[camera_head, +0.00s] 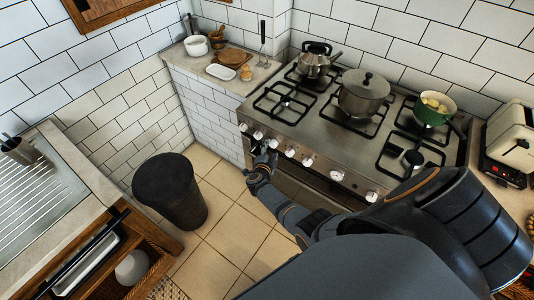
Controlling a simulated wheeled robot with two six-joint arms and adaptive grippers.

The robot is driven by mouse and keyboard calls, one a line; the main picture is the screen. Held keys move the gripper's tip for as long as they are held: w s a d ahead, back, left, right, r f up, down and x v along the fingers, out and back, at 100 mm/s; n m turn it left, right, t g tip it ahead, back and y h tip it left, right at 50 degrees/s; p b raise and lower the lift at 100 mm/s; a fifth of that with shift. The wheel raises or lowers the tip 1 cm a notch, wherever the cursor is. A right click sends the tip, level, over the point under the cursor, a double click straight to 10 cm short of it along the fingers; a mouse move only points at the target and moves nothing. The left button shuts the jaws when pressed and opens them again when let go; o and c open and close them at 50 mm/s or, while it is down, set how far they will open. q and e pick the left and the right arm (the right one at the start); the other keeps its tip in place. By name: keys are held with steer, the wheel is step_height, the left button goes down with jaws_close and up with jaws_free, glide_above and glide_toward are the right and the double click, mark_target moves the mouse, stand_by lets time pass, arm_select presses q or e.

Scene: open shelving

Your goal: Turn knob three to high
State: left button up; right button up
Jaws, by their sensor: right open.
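The stove (308,118) has a row of white knobs along its front edge. Counting from the left, the third knob (273,143) is just above my right gripper's fingertips. The first knob (243,127), second knob (258,135) and fourth knob (290,152) are close by. Their settings and labels are too small to read. My right gripper (266,158) is open in front of the left part of the knob row, close to the third knob. I cannot tell whether it touches the knob. My left gripper is not in view.
A kettle (313,63), a lidded pot (363,94) and a green pot (432,109) stand on the stove. A toaster (512,140) is at the right. A dark bin (170,192) stands on the tiled floor, left of my right arm. Floor between bin and stove is clear.

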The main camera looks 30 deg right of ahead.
steer(key=v, duration=0.9)
steer(key=shift+s+a+f, duration=0.1)
steer(key=s+a+f+n+y, duration=0.3)
steer(key=s+f+n+y, duration=0.2)
steer(key=s+f+n, duration=0.45)
steer(key=s+a+f+n+y, duration=0.35)
steer(key=s+f+n, duration=0.25)
steer(key=f, duration=0.6)
steer(key=s+d+f+n+g, duration=0.1)
steer(key=s+f+n+g, duration=0.1)
steer(key=s, duration=0.6)
steer(key=s+d+f+n+g, duration=0.1)
steer(key=s+d+f+g, duration=0.1)
steer(key=s, duration=0.7)
steer(key=s+d+f+n+g, duration=0.2)
steer(key=s+f+g, duration=0.2)
steer(key=s, duration=0.4)
steer(key=shift+s+d+f+n+g+y, duration=0.25)
steer(key=shift+f+n+g+y, duration=0.15)
steer(key=shift+f, duration=0.45)
